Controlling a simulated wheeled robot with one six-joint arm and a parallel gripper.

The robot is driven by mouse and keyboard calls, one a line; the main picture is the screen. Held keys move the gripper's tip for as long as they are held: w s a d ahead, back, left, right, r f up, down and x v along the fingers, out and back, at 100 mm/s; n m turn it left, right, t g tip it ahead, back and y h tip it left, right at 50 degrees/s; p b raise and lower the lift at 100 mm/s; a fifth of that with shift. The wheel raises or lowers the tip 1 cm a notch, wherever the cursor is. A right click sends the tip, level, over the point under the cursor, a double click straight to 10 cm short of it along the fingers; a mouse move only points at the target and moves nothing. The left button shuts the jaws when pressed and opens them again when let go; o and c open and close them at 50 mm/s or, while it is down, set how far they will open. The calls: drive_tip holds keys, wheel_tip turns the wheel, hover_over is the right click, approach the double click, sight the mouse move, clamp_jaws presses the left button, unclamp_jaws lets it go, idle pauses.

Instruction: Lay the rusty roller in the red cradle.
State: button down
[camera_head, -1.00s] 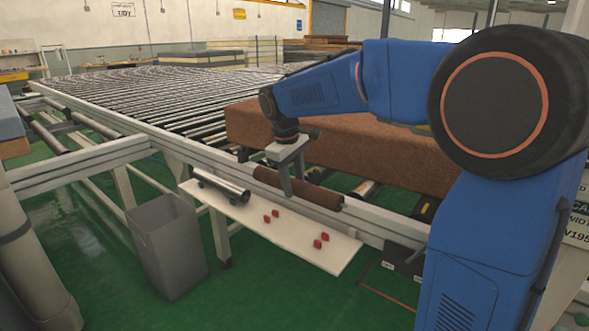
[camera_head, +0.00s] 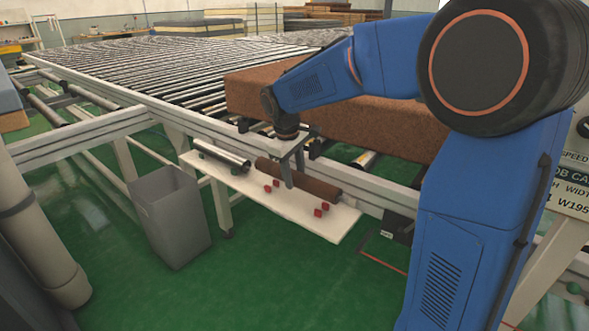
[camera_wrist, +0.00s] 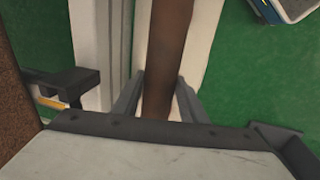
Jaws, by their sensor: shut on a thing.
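The rusty roller (camera_head: 318,188) is brown and lies lengthwise across my gripper (camera_head: 287,184), which is shut around its middle. In the wrist view, the roller (camera_wrist: 167,50) runs between the two grey fingers of my gripper (camera_wrist: 157,97). The red cradle (camera_head: 325,207) shows as small red blocks in two pairs on a white shelf (camera_head: 255,198). The roller is close to the blocks, just behind and above them in the head view. I cannot tell whether it touches them. My fingers hide part of the roller.
A shiny metal roller (camera_head: 222,154) lies at the shelf's left end. A grey bin (camera_head: 170,222) stands below on the green floor. A large brown mattress block (camera_head: 370,125) sits on the roller conveyor (camera_head: 190,75) behind my gripper.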

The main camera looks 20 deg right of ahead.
drive_tip(key=shift+f, duration=1.75)
drive_tip(key=c, duration=1)
unclamp_jaws()
drive_tip(key=a+r, duration=0.1)
drive_tip(key=r, duration=0.4)
drive_tip(key=s+a+r, duration=0.1)
drive_tip(key=r, duration=0.5)
drive_tip(key=s+r, duration=0.1)
drive_tip(key=r, duration=0.5)
drive_tip(key=shift+a, duration=0.4)
